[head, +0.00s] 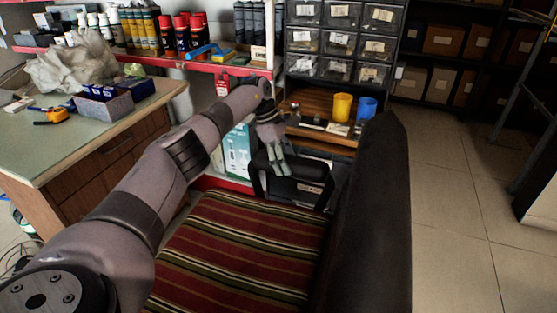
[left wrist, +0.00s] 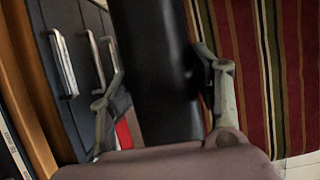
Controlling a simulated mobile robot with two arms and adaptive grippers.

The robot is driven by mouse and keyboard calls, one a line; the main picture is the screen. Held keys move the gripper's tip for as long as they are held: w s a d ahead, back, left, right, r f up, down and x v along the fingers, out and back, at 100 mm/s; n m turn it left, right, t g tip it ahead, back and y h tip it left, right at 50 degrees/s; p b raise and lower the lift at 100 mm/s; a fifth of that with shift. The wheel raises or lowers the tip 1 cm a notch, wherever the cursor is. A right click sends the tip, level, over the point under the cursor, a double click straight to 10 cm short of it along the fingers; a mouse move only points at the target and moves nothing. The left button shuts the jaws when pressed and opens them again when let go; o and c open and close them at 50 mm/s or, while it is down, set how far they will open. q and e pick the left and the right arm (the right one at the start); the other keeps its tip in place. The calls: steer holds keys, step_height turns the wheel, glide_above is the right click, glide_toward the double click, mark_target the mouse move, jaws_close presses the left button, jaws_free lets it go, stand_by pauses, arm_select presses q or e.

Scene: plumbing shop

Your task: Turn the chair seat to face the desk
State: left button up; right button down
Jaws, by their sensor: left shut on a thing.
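The chair seat (head: 240,250), with red, green and cream stripes, fills the lower middle of the head view. Its dark backrest (head: 375,215) rises along the seat's right side, so the front points left in the picture. A black armrest (head: 308,170) stands at the seat's far side. My left gripper (head: 280,168) reaches over the seat and is shut on this armrest. In the left wrist view the fingers lie on either side of the black armrest (left wrist: 160,75), with the striped seat (left wrist: 290,70) to the right. The green-topped desk (head: 60,150) is at the left. My right gripper is not in view.
A red-edged shelf (head: 215,67) with cans and bottles stands behind. A wooden surface with a yellow cup (head: 342,106) and a blue cup (head: 366,108) lies beyond the armrest. Drawer handles (left wrist: 63,65) show near the gripper. Tiled floor (head: 450,210) is clear at the right.

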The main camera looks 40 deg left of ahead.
arm_select(q)
steer(key=shift+w+d+r, duration=0.1)
steer(key=shift+w+d, duration=0.1)
steer(key=shift+d, duration=0.2)
steer(key=o, duration=1.7)
steer(key=shift+s, duration=0.1)
steer(key=v, duration=1.1)
steer(key=shift+a+r, duration=0.25)
steer(key=shift+r, duration=0.1)
steer(key=shift+r, duration=0.1)
